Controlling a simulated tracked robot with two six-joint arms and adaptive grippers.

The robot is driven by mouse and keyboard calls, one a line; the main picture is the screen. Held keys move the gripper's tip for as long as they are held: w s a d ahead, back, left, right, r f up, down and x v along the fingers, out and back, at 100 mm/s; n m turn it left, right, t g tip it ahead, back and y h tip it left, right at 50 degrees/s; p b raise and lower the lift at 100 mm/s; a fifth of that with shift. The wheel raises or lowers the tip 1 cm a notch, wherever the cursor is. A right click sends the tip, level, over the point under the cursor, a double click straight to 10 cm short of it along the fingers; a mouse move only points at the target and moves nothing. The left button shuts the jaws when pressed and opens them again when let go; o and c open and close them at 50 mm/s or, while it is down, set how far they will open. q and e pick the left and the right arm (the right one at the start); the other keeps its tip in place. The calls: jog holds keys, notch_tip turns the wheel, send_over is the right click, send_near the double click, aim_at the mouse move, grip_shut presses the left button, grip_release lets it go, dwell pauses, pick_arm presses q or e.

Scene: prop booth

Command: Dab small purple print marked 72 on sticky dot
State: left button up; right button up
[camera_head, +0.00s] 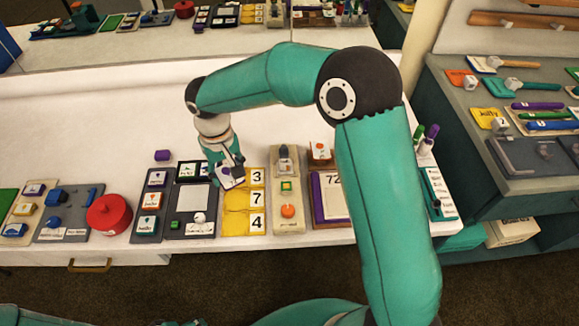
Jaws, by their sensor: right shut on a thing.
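My right gripper (226,171) reaches down over the white table and is shut on a small white-faced print with a purple edge (231,180). The print is tilted, just left of the yellow number cards, and any mark on it is too small to read. Whether it touches what lies below cannot be told. A larger purple-backed board (332,215) with a pale sheet reading 72 lies to the right, partly hidden by my right arm. I cannot pick out a sticky dot with certainty. My left gripper is not in view.
Yellow cards (243,198) marked 3, 7 and 4 lie beside a beige board (289,223) with an orange round piece. Dark boards with small blocks and a red pot (109,214) stand to the left. A grey-topped side counter (480,130) holds tools.

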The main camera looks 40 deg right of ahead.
jog(key=b, duration=0.2)
send_over(286, 186)
jog(key=shift+s+d, duration=0.1)
jog(key=shift+f+b, duration=1.85)
jog(key=shift+f, duration=0.5)
jog(key=shift+f+b, duration=0.45)
jog(key=shift+f, duration=0.1)
jog(key=shift+r, duration=0.1)
jog(key=shift+r+p, duration=2.3)
jog(key=shift+r, duration=0.7)
jog(key=shift+f, duration=0.1)
